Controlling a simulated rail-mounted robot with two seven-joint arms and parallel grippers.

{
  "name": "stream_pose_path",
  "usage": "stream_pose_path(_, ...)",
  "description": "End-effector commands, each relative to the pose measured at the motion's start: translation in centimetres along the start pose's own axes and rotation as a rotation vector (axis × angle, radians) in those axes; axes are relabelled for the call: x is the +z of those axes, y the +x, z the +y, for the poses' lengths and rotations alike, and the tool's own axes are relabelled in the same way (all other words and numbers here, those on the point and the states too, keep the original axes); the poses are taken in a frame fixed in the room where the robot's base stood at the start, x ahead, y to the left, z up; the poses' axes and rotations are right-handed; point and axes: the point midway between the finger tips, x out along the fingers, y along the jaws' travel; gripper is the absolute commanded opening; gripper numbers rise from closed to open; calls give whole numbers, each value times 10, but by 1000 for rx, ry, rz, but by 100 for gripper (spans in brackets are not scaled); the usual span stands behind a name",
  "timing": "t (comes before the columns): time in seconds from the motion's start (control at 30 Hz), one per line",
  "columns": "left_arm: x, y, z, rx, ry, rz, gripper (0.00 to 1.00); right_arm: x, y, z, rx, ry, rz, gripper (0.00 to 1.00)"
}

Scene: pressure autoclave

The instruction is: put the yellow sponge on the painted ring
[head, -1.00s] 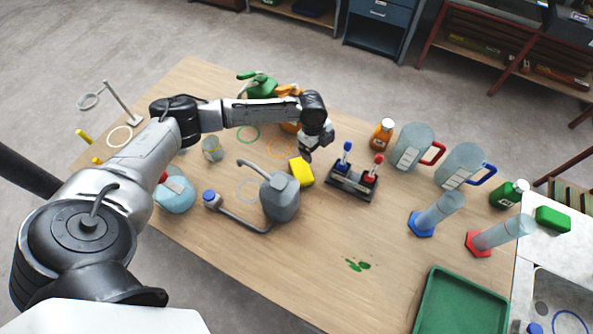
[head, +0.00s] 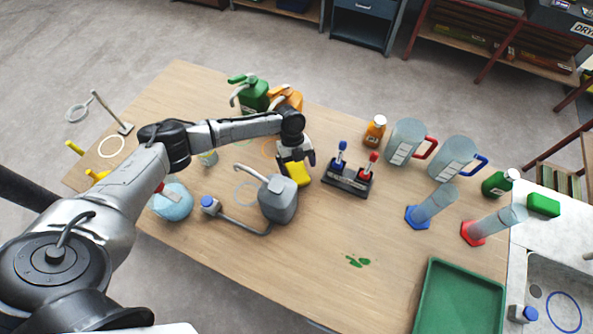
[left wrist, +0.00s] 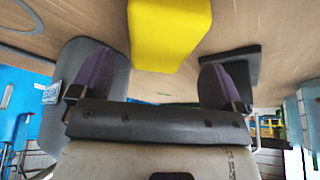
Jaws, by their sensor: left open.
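The yellow sponge (head: 302,175) lies on the wooden table, just right of a grey can with a spout. My left gripper (head: 294,163) is open over its far side, hiding part of it. In the left wrist view the sponge (left wrist: 170,32) shows ahead of the gap between the two open fingers (left wrist: 155,82), with nothing held. Several painted rings mark the table: a pale blue one (head: 235,194) left of the grey can, a white one (head: 99,147) at far left, and an orange one partly hidden behind my arm. My right gripper is not in view.
The grey can (head: 278,202) stands close to the sponge. A black stand with blue and red levers (head: 347,180) is on its right. Green (head: 254,96) and orange containers stand behind my arm.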

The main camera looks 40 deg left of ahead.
Motion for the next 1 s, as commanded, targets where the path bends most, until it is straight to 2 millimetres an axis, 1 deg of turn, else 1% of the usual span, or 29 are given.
stream_pose_path(0.1, -1, 17, 1, 2, 0, 2, 94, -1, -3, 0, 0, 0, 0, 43)
stream_pose_path(0.23, 0, 28, 1, 1, -1, 1, 94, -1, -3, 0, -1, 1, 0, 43)
stream_pose_path(0.33, 0, 32, 1, 1, -1, 0, 94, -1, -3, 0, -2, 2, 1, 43)
stream_pose_path(0.57, 0, 33, 1, 1, -1, 0, 94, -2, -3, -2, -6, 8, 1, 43)
stream_pose_path(1.0, 0, 33, 1, 1, -1, 0, 52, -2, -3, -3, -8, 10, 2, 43)
